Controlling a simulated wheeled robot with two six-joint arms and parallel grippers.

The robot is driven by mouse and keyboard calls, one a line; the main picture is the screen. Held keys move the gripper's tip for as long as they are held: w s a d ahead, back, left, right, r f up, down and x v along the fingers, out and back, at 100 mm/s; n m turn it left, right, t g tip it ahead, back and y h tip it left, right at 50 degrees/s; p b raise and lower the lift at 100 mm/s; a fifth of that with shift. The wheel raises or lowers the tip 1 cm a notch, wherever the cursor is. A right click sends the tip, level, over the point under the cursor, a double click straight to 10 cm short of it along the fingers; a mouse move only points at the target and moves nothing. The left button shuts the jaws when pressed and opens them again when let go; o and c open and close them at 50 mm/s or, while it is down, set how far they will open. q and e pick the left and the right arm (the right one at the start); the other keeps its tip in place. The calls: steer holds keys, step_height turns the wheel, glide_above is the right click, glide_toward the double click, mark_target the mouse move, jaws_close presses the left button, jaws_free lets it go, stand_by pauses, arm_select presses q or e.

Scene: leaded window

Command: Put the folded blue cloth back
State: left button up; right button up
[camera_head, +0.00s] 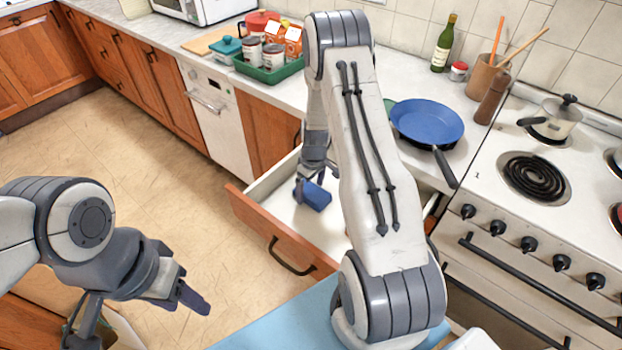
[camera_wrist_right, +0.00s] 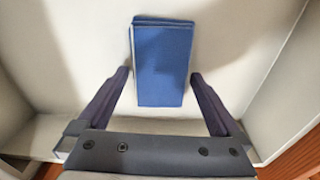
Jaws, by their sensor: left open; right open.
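The folded blue cloth (camera_head: 315,196) lies inside the open drawer (camera_head: 262,219), on its pale bottom. In the right wrist view the cloth (camera_wrist_right: 162,62) is a flat blue rectangle, its near end between the fingers. My right gripper (camera_head: 304,190) reaches down into the drawer at the cloth. In the wrist view the right gripper (camera_wrist_right: 160,82) is open, with a gap between each finger and the cloth. My left gripper (camera_head: 190,298) is open and empty over the floor at lower left. My right arm hides part of the drawer.
The stove (camera_head: 507,215) is at right with a lidded pot (camera_head: 556,118). A green tray (camera_head: 268,73) holds cans and cartons. The floor (camera_head: 150,180) at left is clear.

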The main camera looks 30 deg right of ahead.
mark_target(312, 191)
step_height(312, 191, up, 12)
steer(key=b, duration=0.1)
steer(key=s+a+r+n, duration=0.15)
steer(key=a+r, duration=0.35)
steer(key=a, duration=0.5)
steer(key=s+a+r, duration=0.5)
steer(key=s+a, duration=0.4)
steer(key=a, duration=0.3)
steer(key=s+a+r+n, duration=0.1)
steer(key=s+a, duration=0.1)
steer(key=s, duration=0.6)
steer(key=s+a+r+n, duration=0.1)
steer(key=s+a+r, duration=0.1)
steer(key=s, duration=0.6)
steer(key=shift+a+r+g+y, duration=0.15)
steer(key=shift+a+g+y, duration=0.25)
steer(key=shift+a, duration=0.35)
steer(key=shift+c, duration=0.3)
